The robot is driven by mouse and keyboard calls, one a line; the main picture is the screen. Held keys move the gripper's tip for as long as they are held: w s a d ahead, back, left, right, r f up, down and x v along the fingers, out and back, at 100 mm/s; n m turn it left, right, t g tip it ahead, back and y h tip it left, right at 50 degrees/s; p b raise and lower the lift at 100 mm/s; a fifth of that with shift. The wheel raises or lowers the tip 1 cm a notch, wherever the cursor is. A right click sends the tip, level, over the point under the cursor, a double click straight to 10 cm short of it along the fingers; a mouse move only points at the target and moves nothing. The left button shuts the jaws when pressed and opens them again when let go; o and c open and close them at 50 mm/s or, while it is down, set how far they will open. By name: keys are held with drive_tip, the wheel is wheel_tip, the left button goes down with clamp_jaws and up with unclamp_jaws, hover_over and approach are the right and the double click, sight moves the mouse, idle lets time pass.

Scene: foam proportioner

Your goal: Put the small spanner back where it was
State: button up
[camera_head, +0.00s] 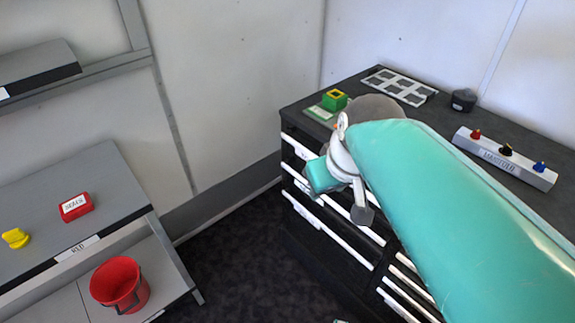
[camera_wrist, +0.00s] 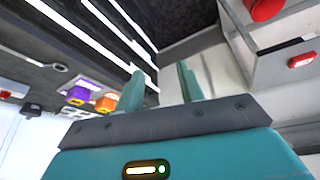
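A small grey spanner-like tool (camera_wrist: 36,63) with a rounded end lies on the dark worktop at the left of the wrist view. I cannot make it out in the head view, where my arm covers much of the worktop. My gripper (camera_wrist: 160,70) has its two fingers apart with nothing between them. It is off the front side of the drawer cabinet, apart from the tool. In the head view, my arm's end is in front of the cabinet and the fingertips cannot be made out.
The dark cabinet top (camera_head: 373,84) carries a green-yellow block (camera_head: 334,100), a slotted grey plate (camera_head: 400,86), a dark pot (camera_head: 463,100) and a labelled manifold (camera_head: 505,160). White rails line its front. A shelf at left holds a red seals box (camera_head: 76,207) and red bucket (camera_head: 120,284).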

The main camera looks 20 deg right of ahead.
drive_tip(key=s+a+f+t, duration=0.1)
drive_tip(key=s+a, duration=0.2)
drive_tip(key=a, duration=0.1)
drive_tip(key=shift+s+a+f+m, duration=0.15)
drive_tip(key=shift+s+a+m, duration=0.1)
drive_tip(key=shift+a+m, duration=0.15)
drive_tip(key=shift+d, duration=0.15)
